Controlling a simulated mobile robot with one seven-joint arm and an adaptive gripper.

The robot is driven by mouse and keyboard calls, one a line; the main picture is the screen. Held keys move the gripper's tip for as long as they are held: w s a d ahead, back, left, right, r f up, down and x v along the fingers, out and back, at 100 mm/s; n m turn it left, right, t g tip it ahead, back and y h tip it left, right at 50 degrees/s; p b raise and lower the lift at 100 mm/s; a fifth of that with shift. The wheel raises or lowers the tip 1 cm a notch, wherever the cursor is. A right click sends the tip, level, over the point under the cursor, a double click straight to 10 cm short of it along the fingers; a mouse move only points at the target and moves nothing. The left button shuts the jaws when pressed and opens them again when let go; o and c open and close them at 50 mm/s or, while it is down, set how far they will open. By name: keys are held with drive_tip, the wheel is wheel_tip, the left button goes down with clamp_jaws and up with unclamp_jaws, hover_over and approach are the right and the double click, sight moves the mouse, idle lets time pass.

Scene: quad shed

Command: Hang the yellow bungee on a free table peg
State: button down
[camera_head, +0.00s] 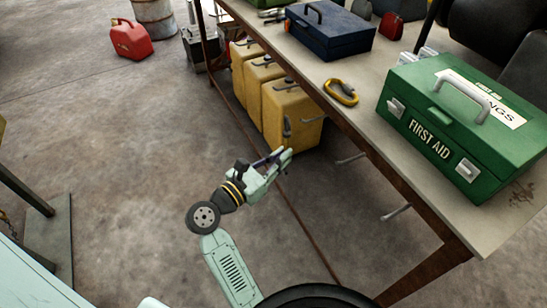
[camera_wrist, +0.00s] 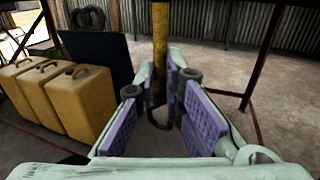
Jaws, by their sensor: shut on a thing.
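In the wrist view the yellow bungee (camera_wrist: 159,45) runs upright between my gripper's fingers (camera_wrist: 162,108), with a dark hooked end low between the pads. My gripper (camera_head: 285,155) is shut on it, beside the table's long side and below the top. In the head view the bungee is hard to tell against a yellow can; a dark piece shows just above the fingertips. Metal pegs stick out from the table's side: one peg (camera_head: 352,159) right of my gripper and another peg (camera_head: 397,211) nearer the front corner. Both look bare. Another peg (camera_head: 311,118) shows before the cans.
Yellow jerry cans (camera_head: 246,68) stand under the table's (camera_head: 378,133) far part. On top are a green first-aid box (camera_head: 440,110), a yellow loop (camera_head: 341,92) and a blue toolbox (camera_head: 327,35). A table leg (camera_head: 428,272) stands at the front.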

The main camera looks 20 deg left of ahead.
drive_tip(key=shift+w+d+f+b, duration=0.15)
drive_tip(key=shift+w+d+f, duration=0.15)
drive_tip(key=shift+w+d, duration=0.3)
drive_tip(key=shift+w+d+f+b, duration=0.1)
drive_tip(key=shift+w+d+f, duration=0.15)
drive_tip(key=shift+w+d, duration=0.35)
drive_tip(key=shift+w+d+f+b, duration=0.15)
drive_tip(key=shift+w+d+f, duration=0.2)
drive_tip(key=shift+w, duration=0.45)
drive_tip(key=c, duration=1.6)
unclamp_jaws()
drive_tip(key=v, duration=1.2)
drive_tip(key=shift+r, duration=0.1)
